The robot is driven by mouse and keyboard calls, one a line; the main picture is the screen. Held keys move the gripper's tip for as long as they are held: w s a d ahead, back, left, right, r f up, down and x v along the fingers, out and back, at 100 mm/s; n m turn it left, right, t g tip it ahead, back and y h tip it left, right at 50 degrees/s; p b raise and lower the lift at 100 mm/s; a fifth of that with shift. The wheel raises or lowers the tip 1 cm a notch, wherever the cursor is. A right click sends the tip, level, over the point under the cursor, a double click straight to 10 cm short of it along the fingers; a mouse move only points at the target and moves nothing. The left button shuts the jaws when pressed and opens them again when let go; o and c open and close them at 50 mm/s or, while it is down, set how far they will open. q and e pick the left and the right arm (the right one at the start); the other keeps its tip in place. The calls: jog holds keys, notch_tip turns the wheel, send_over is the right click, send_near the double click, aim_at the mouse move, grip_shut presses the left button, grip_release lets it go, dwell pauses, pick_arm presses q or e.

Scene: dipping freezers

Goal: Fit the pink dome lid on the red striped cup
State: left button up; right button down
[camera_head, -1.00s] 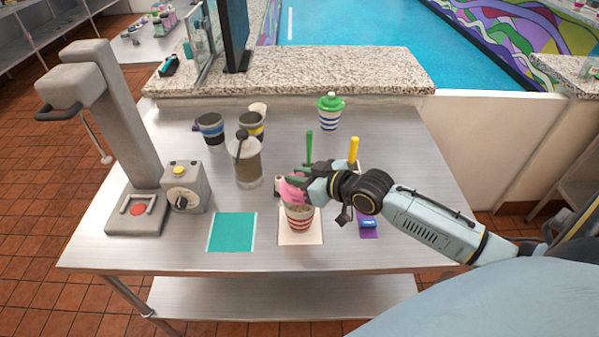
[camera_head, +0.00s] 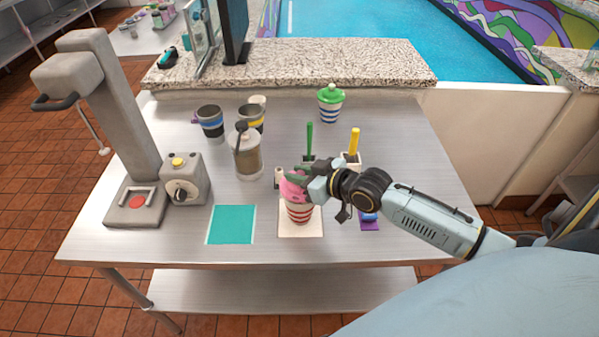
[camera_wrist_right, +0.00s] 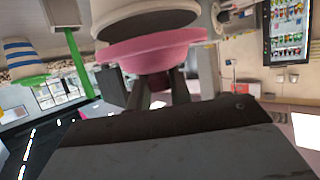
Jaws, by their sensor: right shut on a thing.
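The red striped cup (camera_head: 299,213) stands upright on a cream mat at the front middle of the table. My right gripper (camera_head: 302,180) is shut on the pink dome lid (camera_head: 291,188), right over the cup's mouth. In the right wrist view, which is turned upside down, the lid (camera_wrist_right: 150,50) sits between my fingers (camera_wrist_right: 160,88), its wide rim facing the pale cup (camera_wrist_right: 140,22). Lid and cup overlap in both views, so I cannot tell whether the rim is seated. My left gripper is not in view.
A teal mat (camera_head: 231,225) lies to the left. Behind it stand a metal canister (camera_head: 248,160) and dark cups (camera_head: 210,123). A blue-striped cup with a green lid (camera_head: 330,108) stands farther back. Green (camera_head: 309,138) and yellow (camera_head: 354,142) handles stand close behind my gripper.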

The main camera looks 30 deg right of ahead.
dwell(0.8)
jog(key=shift+f, duration=0.15)
jog(key=shift+f, duration=0.55)
jog(key=c, duration=1.2)
grip_release()
jog(key=shift+s, duration=0.1)
jog(key=v, duration=1.3)
jog(key=shift+d, duration=0.15)
